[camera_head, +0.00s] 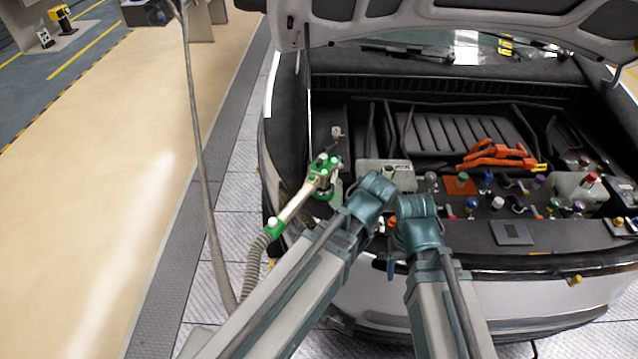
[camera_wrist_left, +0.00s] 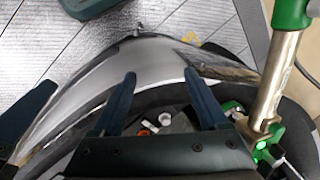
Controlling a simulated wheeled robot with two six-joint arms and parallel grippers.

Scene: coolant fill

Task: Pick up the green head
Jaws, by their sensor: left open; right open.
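The green head (camera_head: 322,170) is at the left side of the engine bay, on the end of a pale handle (camera_head: 294,204) with a grey hose. In the left wrist view its green parts (camera_wrist_left: 262,152) and handle (camera_wrist_left: 276,80) are at the right edge. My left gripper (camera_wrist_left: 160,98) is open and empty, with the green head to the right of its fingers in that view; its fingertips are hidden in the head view. My right gripper (camera_head: 418,225) is beside the left one over the bay's front edge, its fingertips mostly hidden.
Several coloured caps, such as a red one (camera_head: 592,178), and an orange cable part (camera_head: 498,155) fill the bay to the right. The raised hood (camera_head: 450,22) hangs above. The hose (camera_head: 198,140) runs down left of the car. The floor at left is clear.

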